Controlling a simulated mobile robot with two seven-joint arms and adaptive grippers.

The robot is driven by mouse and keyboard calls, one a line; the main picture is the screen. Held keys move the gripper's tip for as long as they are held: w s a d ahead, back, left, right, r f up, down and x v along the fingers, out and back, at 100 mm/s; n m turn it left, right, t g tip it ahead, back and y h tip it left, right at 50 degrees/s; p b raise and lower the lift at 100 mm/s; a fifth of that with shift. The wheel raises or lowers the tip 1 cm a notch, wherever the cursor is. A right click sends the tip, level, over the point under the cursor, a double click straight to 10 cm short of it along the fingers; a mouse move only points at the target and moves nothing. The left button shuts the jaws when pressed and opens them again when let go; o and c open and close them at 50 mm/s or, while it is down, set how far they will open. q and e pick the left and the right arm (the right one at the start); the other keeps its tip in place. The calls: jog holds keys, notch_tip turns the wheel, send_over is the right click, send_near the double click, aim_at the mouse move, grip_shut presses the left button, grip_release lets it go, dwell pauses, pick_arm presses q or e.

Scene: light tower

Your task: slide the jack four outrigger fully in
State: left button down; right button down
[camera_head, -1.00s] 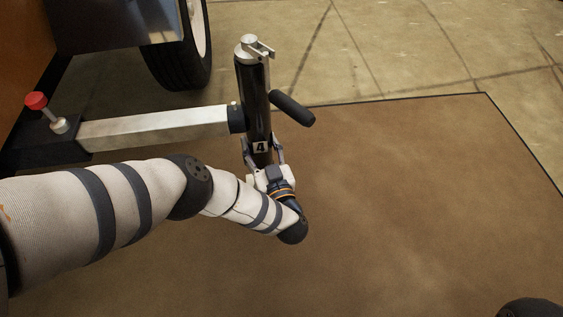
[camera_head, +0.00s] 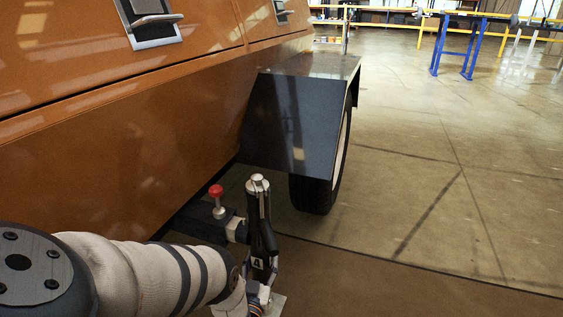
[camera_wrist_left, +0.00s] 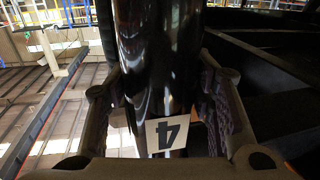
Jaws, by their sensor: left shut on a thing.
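The jack four (camera_head: 259,225) is an upright black tube with a silver cap and a white "4" label (camera_head: 257,263). Only a short length of its pale outrigger beam (camera_head: 236,229) shows between the tube and the dark socket (camera_head: 196,220) under the orange body. My left gripper (camera_head: 266,277) is shut around the tube low down, at about label height. In the left wrist view the tube (camera_wrist_left: 158,60) stands between the two fingers (camera_wrist_left: 165,115), with the "4" label upside down. My right gripper is not in view.
A red-knobbed pin (camera_head: 216,192) stands up on the socket. A black fender (camera_head: 295,125) and tyre (camera_head: 316,190) are just behind the jack. The orange body (camera_head: 120,150) fills the left. Open floor (camera_head: 440,190) lies to the right.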

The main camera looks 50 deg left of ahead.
pick_arm(q)
jog(key=shift+s+a, duration=0.5)
jog(key=shift+a, duration=0.25)
jog(key=c, duration=0.7)
grip_release()
jog(key=shift+s+a, duration=0.1)
jog(key=shift+c, duration=0.2)
jog(key=shift+d, duration=0.2)
jog(key=v, duration=1.1)
jog(key=shift+s+d, duration=0.25)
jog(key=shift+s, duration=0.05)
